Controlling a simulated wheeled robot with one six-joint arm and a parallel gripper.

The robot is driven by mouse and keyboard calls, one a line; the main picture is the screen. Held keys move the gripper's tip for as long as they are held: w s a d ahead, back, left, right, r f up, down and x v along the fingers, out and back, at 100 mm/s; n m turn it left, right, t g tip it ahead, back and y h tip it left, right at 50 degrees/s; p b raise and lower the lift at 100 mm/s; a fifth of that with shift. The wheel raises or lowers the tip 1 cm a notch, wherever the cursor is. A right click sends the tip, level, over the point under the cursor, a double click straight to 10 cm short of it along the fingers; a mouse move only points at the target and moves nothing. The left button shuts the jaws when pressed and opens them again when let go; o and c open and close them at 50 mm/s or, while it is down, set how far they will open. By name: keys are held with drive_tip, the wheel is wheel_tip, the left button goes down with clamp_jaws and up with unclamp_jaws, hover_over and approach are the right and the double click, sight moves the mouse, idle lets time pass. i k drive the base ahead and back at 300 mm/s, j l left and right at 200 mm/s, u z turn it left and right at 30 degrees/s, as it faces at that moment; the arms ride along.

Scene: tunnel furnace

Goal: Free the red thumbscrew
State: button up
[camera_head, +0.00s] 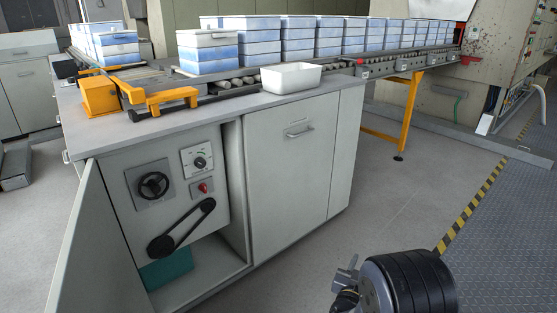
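The red thumbscrew (203,188) is a small red piece on a grey plate on the front panel of the open cabinet (155,213). It sits below a dial plate (197,161) and to the right of a black handwheel (153,186). A black belt over two pulleys (181,229) is below it. My gripper (346,275) shows only in part at the bottom of the picture, well to the right of the cabinet and apart from it. Its fingers are too small and partly hidden to tell whether they are open.
The cabinet door (78,250) stands open at left. A teal box (166,268) lies low inside the cabinet. A white bin (291,78) and an orange bracket (160,97) are on the worktop. The floor (375,190) right of the cabinet is clear.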

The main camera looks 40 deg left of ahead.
sight(203, 187)
drive_tip(key=i+j+u, duration=0.15)
drive_tip(key=i+u, duration=0.3)
drive_tip(key=i+l+u, duration=0.1)
drive_tip(key=i+u, duration=0.3)
drive_tip(key=i, duration=0.3)
drive_tip(key=i+l+u, duration=0.2)
drive_tip(key=i+u, duration=0.55)
drive_tip(key=u, duration=0.2)
drive_tip(key=i+l+u, duration=0.2)
drive_tip(key=u, duration=0.25)
drive_tip(key=i, duration=0.1)
